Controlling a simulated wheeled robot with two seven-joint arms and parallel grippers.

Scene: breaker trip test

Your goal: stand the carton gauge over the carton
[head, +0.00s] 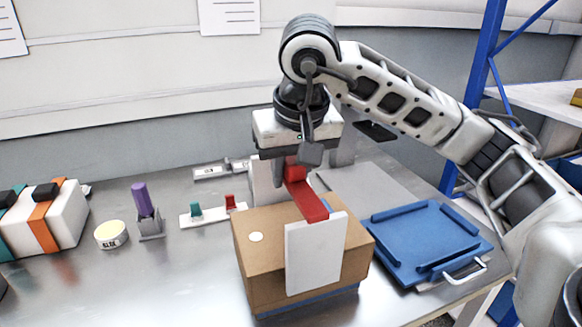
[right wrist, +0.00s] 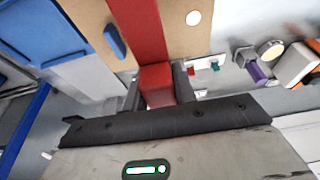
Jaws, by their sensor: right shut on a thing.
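The brown carton (head: 262,270) sits on the metal bench with a white round spot on its top. The carton gauge (head: 308,204) is a red bar with a white plate at each end. Its bar spans the carton's top, its front plate hangs before the carton's front face, and its rear plate shows behind the carton. I cannot tell whether the bar touches the carton. My right gripper (head: 291,172) is shut on the gauge's red grip block, above the carton. The right wrist view shows the block (right wrist: 158,83) between the fingers. My left gripper is not in view.
A blue tray (head: 425,240) with a metal handle lies right of the carton. To the left are a small red-and-green switch strip (head: 212,215), a purple-handled tool in a holder (head: 146,205), a round tape roll (head: 111,235) and a white strapped box (head: 45,222). Blue shelving stands at right.

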